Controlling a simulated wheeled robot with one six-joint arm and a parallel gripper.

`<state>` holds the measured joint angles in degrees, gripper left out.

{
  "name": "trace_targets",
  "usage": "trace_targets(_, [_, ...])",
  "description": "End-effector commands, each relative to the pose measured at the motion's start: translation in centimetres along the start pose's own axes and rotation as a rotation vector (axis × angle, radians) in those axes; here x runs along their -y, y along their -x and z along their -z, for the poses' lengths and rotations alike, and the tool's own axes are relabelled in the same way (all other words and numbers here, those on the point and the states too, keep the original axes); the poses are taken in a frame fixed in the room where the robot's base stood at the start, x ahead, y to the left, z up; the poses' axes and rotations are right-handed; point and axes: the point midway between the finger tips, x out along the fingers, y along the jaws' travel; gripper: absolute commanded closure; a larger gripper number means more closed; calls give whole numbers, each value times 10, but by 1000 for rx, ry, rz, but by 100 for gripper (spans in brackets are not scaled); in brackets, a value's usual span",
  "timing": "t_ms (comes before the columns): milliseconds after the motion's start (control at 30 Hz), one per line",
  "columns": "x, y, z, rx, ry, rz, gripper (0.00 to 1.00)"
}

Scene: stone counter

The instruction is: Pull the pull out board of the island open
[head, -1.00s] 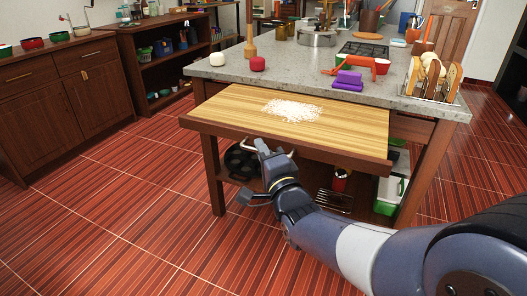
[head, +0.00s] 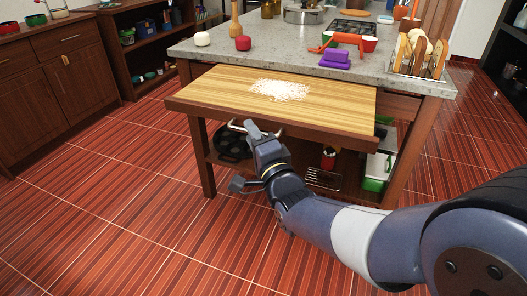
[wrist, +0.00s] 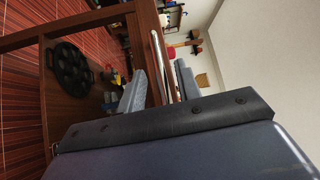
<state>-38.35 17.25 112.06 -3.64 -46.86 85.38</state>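The pull out board (head: 330,103) is a striped wooden board with a dark brown front edge, and a patch of white powder lies on top. It sticks out well past the counter of the island (head: 395,78). A thin metal handle (head: 236,126) runs along its front edge; it also shows in the wrist view (wrist: 157,55). My gripper (head: 257,130) is at this handle, below the board's front edge. In the wrist view, its two grey fingers (wrist: 161,85) stand apart with the handle between them. I see no clear clamping contact; part of the handle is hidden by my gripper.
Under the board, a lower shelf holds a dark muffin pan (head: 232,142), a red container (head: 328,158) and a green-and-white box (head: 376,170). The red floor (head: 100,215) in front is clear.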

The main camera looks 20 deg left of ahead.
Motion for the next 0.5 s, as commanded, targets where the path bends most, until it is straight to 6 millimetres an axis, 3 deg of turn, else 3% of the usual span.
trace_targets(300, [2,59,1,-1,0,0,67])
trace_targets(500, [1,83,0,-1,0,1,67])
